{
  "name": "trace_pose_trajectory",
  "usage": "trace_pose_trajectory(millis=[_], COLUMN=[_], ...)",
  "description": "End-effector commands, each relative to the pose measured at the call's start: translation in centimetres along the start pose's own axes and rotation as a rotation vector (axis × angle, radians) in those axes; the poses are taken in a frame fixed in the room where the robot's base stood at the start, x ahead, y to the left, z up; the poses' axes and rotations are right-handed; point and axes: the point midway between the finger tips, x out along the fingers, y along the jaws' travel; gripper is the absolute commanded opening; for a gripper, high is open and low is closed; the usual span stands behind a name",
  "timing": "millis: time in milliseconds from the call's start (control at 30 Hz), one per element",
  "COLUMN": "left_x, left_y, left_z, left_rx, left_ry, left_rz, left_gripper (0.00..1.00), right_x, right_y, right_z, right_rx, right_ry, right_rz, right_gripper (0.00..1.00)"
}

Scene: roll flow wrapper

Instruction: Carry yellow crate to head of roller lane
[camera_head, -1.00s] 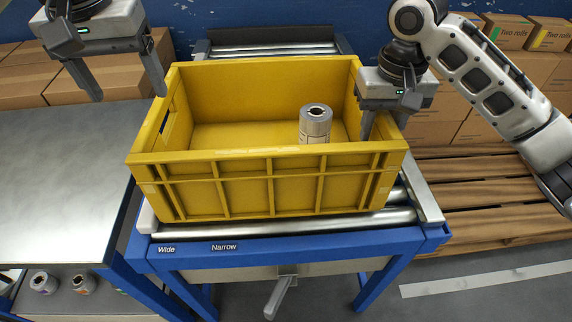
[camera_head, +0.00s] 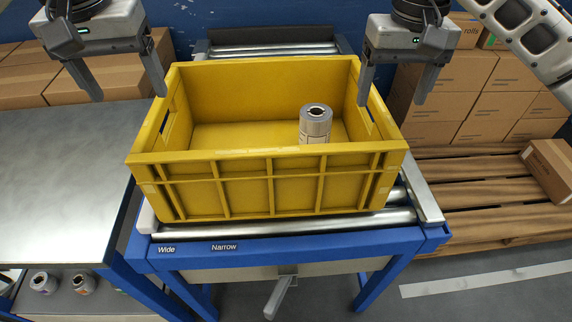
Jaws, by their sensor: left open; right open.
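The yellow crate (camera_head: 270,185) sits upright on the roller lane (camera_head: 396,217), near the end closest to me. One silver roll (camera_head: 315,124) stands inside it, right of the middle. My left gripper (camera_head: 128,88) is open and empty above the crate's left side, with one finger near the top of the left wall. My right gripper (camera_head: 392,92) is open and empty above the crate's right wall, near the right handle hole. I cannot tell whether any finger touches the crate.
A grey metal table (camera_head: 60,185) stands at the left, with rolls (camera_head: 83,284) on a shelf below. Cardboard boxes (camera_head: 440,105) are stacked on a wooden pallet (camera_head: 470,195) at the right. Labels "Wide" and "Narrow" mark the lane's blue front edge (camera_head: 300,245).

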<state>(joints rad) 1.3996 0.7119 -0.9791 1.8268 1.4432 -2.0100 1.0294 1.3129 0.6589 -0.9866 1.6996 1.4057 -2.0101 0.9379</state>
Motion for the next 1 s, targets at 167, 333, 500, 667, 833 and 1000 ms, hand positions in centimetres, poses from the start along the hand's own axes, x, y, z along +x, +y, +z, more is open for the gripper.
trace_pose_trajectory(millis=[167, 333, 500, 667, 833, 1000], left_x=[0.0, 0.0, 0.0, 0.0, 0.0, 0.0], left_y=[0.0, 0.0, 0.0, 0.0, 0.0, 0.0], left_z=[0.0, 0.0, 0.0, 0.0, 0.0, 0.0], left_rx=[0.0, 0.0, 0.0, 0.0, 0.0, 0.0], left_ry=[0.0, 0.0, 0.0, 0.0, 0.0, 0.0], left_rz=[0.0, 0.0, 0.0, 0.0, 0.0, 0.0], left_gripper=[0.75, 0.75, 0.75, 0.75, 0.75, 0.75], right_x=[-3.0, -4.1, -4.3, -4.2, -4.2, -4.2], right_y=[0.0, 0.0, 0.0, 0.0, 0.0, 0.0], right_z=[-0.1, 0.0, 0.0, 0.0, 0.0, 0.0], right_rx=[0.002, 0.0, 0.0, 0.0, 0.0, 0.0], right_ry=[0.004, 0.0, -0.001, -0.001, -0.001, -0.001], right_rz=[0.001, 0.0, 0.0, 0.0, 0.0, 0.0], right_gripper=[0.75, 0.75, 0.75, 0.75, 0.75, 0.75])
